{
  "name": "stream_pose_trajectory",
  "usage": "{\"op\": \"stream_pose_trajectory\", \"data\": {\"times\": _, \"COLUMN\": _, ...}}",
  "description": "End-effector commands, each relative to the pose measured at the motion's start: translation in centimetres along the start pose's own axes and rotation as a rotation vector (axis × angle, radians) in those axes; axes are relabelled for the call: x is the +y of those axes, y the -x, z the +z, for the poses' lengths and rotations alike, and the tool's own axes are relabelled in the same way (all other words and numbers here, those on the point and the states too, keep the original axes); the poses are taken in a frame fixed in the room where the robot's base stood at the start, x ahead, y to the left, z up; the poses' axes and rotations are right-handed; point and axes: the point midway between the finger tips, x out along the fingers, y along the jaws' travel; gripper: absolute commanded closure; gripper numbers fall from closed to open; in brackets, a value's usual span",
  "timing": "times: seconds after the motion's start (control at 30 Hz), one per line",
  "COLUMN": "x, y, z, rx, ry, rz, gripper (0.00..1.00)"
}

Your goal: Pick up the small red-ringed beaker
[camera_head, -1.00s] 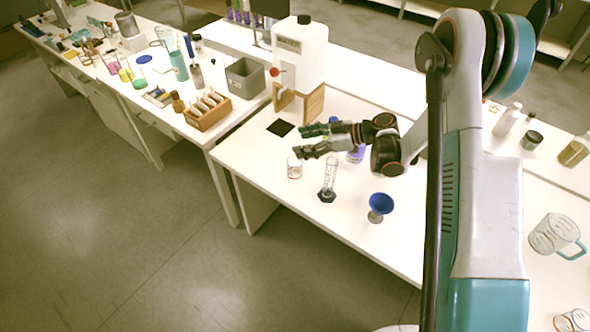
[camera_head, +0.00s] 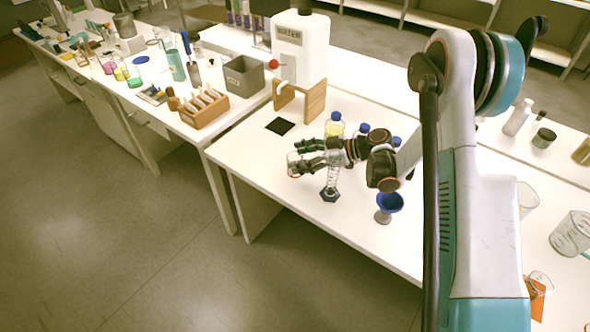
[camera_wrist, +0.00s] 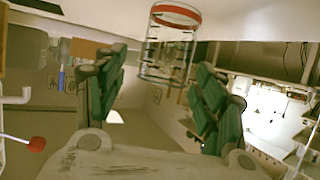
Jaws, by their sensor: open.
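The small beaker (camera_head: 293,160) is clear glass and stands upright near the front left of the nearer white table. In the wrist view the beaker (camera_wrist: 168,52) shows its red ring and dark markings, in the gap between the green finger pads near their tips. My gripper (camera_head: 300,157) is open, with its fingers stretched left around the beaker. In the wrist view my gripper (camera_wrist: 160,80) holds nothing; clear gaps show beside the glass. The fingers partly hide the beaker in the head view.
A graduated cylinder (camera_head: 331,184) stands just below the fingers, and a blue-topped cup (camera_head: 388,208) to its right. A blue-capped yellow bottle (camera_head: 334,128) stands behind the gripper. A white canister (camera_head: 300,50) on wooden supports and a black square (camera_head: 280,126) lie farther back.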

Motion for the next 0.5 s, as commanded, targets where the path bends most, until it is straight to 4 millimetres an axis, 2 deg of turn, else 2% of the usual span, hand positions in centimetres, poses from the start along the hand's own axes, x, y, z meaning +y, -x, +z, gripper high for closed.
{"op": "stream_pose_trajectory", "data": {"times": 0.23, "x": -0.2, "y": -2.2, "z": 0.1, "rx": 0.0, "ry": 0.0, "rz": -0.002, "gripper": 0.36}}
{"op": "stream_pose_trajectory", "data": {"times": 0.5, "x": -0.4, "y": -5.8, "z": 0.0, "rx": 0.0, "ry": 0.001, "rz": -0.002, "gripper": 0.36}}
